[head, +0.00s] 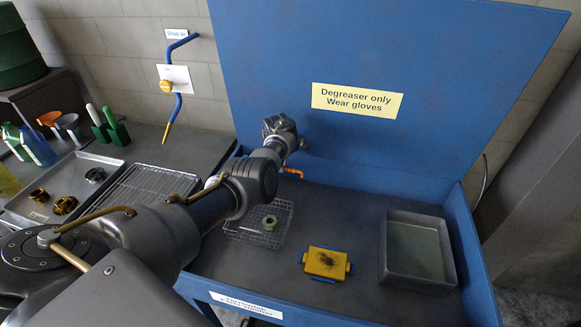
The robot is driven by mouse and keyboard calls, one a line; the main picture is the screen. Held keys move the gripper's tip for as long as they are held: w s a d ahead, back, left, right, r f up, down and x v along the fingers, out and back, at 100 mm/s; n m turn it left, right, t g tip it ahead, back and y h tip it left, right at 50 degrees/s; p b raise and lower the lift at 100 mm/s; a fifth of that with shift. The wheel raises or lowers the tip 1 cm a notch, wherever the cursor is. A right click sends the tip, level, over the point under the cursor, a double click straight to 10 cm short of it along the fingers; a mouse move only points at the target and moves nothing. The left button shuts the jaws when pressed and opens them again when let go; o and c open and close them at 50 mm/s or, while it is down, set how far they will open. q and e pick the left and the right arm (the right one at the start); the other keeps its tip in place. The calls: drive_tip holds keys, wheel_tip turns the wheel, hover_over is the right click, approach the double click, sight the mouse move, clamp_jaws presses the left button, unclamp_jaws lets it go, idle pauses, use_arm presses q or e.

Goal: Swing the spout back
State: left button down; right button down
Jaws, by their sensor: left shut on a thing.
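My left arm reaches from the lower left over the blue parts washer (360,285). My left gripper (296,144) is at the far end of the arm, near the foot of the raised blue lid. It is shut on an orange part, which I take to be the spout (292,172). Little of the spout shows; the wrist and forearm hide the rest, and I cannot make out the fingertips clearly. My right gripper is not in view.
In the washer are a wire basket (240,235) with a greenish ring (269,222), a yellow-and-blue brush-like block (326,263) and a grey tray (418,250). The raised lid (420,60) bounds the back. A parts tray (42,208) and wire rack (150,188) stand left.

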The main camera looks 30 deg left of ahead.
use_arm(q)
drive_tip(key=shift+a, duration=0.1)
drive_tip(key=c, duration=1.3)
unclamp_jaws()
drive_tip(key=shift+c, duration=0.2)
drive_tip(key=shift+r, duration=0.1)
wheel_tip(320, 180, up, 10)
drive_tip(key=s+p, duration=0.2)
drive_tip(key=p, duration=0.1)
drive_tip(key=shift+d+r, duration=0.15)
drive_tip(key=shift+d, duration=0.1)
drive_tip(key=shift+r, duration=0.1)
